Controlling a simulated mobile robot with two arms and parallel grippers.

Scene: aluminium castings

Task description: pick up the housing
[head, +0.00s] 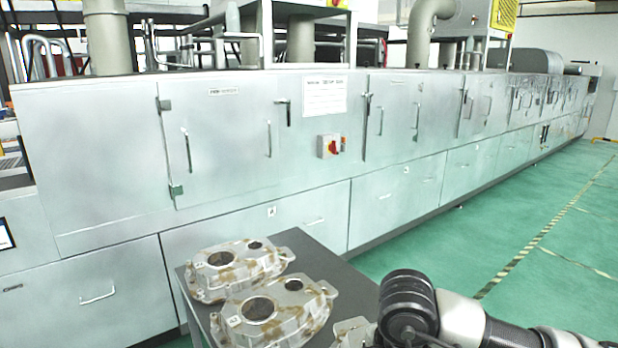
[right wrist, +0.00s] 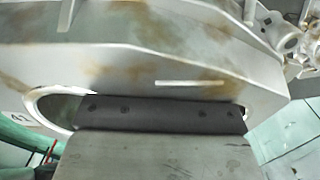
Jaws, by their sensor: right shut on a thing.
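Two cast aluminium housings with brown stains lie on a dark table in the head view: a far housing (head: 237,268) and a nearer housing (head: 275,312), each with a large round bore. Part of a third casting (head: 352,331) shows at the bottom edge, beside my right arm. In the right wrist view, my right gripper (right wrist: 160,114) is shut on a stained housing (right wrist: 130,55), its dark pad against the casting near a large opening. The other finger is hidden. I cannot tell which housing in the head view this is. My left gripper is out of view.
The dark table (head: 335,265) has bare surface at its right and back. A long row of grey metal cabinets (head: 235,140) stands behind it. Green floor (head: 550,250) is open at the right. Another casting (right wrist: 285,40) shows at the wrist view's upper right.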

